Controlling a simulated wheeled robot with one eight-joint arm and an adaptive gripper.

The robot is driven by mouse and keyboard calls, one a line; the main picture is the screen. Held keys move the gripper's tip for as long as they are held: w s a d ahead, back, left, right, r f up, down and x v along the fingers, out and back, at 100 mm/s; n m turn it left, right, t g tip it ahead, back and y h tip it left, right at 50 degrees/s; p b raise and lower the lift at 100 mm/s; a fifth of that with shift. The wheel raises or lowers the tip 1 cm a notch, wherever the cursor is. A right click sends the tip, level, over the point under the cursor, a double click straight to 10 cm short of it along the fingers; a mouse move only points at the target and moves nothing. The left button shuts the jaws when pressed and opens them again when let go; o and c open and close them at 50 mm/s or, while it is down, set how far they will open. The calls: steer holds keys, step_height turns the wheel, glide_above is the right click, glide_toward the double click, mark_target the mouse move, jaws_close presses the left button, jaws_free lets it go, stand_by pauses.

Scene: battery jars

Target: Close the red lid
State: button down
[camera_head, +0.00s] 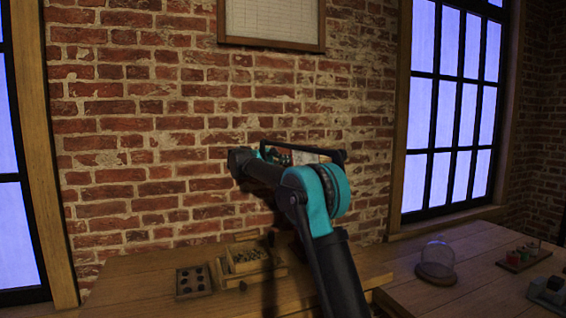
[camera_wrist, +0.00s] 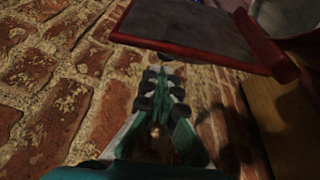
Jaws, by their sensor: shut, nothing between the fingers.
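A red-rimmed lid with a grey panel (camera_wrist: 190,28) fills the top of the wrist view. It appears raised at an angle, and a red strip (camera_wrist: 268,48) runs along its right side. My gripper (camera_wrist: 164,72) is shut and empty, with its fingertips just below the lid's lower rim in the picture. I cannot tell whether they touch it. In the head view my arm reaches over the table towards the brick wall. It hides most of the area behind it, and I cannot make out the lid there.
On the wooden table (camera_head: 130,300) are a dark block with round pieces (camera_head: 193,282) and a wooden tray (camera_head: 233,281). The brick wall is close behind.

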steer(key=shift+s+d+r, duration=0.25)
steer(key=shift+s+d, duration=0.1)
steer(key=shift+s, duration=0.4)
